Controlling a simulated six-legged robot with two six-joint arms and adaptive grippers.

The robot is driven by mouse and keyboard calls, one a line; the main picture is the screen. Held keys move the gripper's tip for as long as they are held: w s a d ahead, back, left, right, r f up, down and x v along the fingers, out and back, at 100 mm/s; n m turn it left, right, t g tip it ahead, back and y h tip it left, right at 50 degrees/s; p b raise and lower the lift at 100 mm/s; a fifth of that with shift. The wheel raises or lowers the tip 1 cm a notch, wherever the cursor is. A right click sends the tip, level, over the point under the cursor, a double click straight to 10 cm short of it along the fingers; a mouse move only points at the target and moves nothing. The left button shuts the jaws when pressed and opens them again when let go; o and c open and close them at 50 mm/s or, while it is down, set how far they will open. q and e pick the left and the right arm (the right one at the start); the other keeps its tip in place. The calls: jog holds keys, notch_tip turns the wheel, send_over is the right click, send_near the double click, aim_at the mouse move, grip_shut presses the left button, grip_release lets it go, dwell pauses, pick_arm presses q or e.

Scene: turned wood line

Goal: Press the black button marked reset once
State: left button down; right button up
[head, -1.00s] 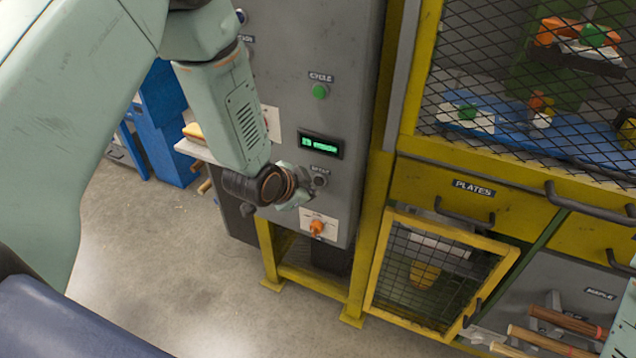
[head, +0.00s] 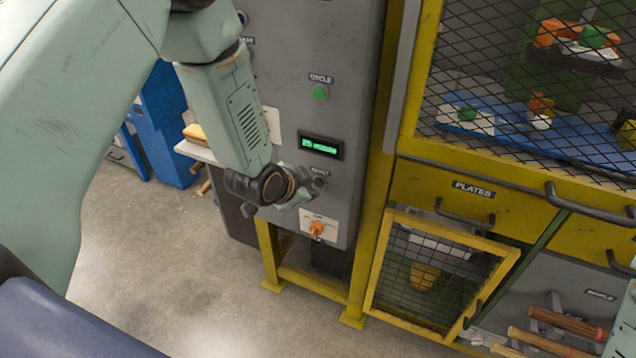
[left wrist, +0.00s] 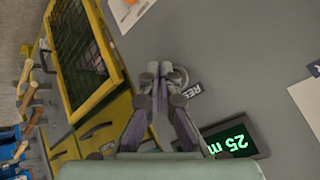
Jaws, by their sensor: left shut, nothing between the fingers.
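The black reset button (head: 320,183) is on the lower front of a grey control cabinet (head: 285,50), under a small label. In the left wrist view the button (left wrist: 182,74) shows partly behind the fingers, beside a dark label reading "RES". My left gripper (head: 309,188) is shut and empty, with its fingertips close to the button's left side in the head view. In the left wrist view the shut fingertips (left wrist: 159,68) overlap the button's edge. I cannot tell whether they touch it.
A green display (head: 320,146) is above the button, and a green cycle button (head: 320,92) is higher. An orange knob (head: 317,228) on a white plate is below. A yellow frame with a mesh door (head: 430,270) stands to the right.

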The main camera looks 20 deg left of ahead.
pick_arm(q)
jog(key=shift+w, duration=0.15)
dwell(0.4)
jog(key=shift+w, duration=0.3)
jog(key=shift+w, duration=0.35)
dwell(0.7)
jog(key=shift+s, duration=0.1)
jog(key=shift+s+p, duration=0.4)
jog(key=shift+s, duration=0.3)
jog(key=shift+s, duration=0.1)
jog(key=s+p, duration=0.1)
jog(key=s, duration=0.3)
jog(key=shift+s+a+p, duration=0.2)
jog(key=shift+s+p, duration=0.15)
jog(key=shift+s, duration=0.05)
dwell(0.7)
